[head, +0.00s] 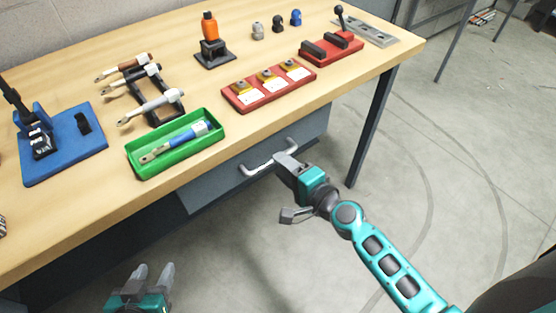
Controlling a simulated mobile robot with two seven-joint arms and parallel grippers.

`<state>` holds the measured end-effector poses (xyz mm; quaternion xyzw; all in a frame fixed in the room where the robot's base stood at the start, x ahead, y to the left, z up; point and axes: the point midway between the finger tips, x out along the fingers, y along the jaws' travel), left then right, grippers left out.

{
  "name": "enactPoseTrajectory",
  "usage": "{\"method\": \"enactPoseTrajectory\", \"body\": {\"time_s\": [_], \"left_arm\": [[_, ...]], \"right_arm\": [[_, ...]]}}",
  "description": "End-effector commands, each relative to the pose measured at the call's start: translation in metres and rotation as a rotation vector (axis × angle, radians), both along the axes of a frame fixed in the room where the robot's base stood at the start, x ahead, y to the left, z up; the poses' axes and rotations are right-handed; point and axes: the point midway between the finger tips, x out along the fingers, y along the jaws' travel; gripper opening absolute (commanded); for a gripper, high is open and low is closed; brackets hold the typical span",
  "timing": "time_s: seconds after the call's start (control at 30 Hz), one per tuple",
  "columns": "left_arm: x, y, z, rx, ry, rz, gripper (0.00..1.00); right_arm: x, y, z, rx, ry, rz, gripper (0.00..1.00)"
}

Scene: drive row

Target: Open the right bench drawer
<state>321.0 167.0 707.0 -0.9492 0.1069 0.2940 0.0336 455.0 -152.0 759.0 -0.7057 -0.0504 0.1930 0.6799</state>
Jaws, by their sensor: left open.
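The right bench drawer (222,183) has a grey front under the front edge of the bench top. It looks shut, with no opening showing above it. Its pale bar handle (258,169) runs along the front. My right gripper (281,160) is at the right part of the handle, its fingers overlapping it in the head view. Whether the fingers are around or touching the bar, and how far apart they are, is not clear. My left gripper (153,273) is low at the bottom left, open and empty, well away from the drawer.
The wooden bench (75,218) carries a green tray (153,172) with a blue-handled tool, a red block with yellow parts (268,85), a blue fixture (75,150) and a tool rack. A dark bench leg (373,128) stands right of the drawer. Open floor lies to the right.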

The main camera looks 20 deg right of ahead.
Motion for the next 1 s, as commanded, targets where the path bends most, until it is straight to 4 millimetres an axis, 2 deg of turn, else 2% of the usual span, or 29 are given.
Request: {"method": "enactPoseTrajectory", "body": {"time_s": [0.2,0.57,0.9,1.0], "left_arm": [[0.000,0.001,0.000,0.001,0.000,0.001,0.49],[0.000,0.002,0.000,0.003,-0.002,-0.001,0.49],[0.000,0.002,0.000,0.004,-0.001,-0.001,0.49],[0.000,0.002,0.000,0.004,-0.001,-0.001,0.49]], "right_arm": [[0.021,0.008,-0.004,0.001,-0.001,0.001,0.39],[0.024,0.009,-0.006,-0.001,0.001,0.001,0.39],[0.024,0.009,-0.006,-0.001,0.001,0.001,0.07],[0.023,0.009,-0.006,-0.001,0.001,0.001,0.00]]}}
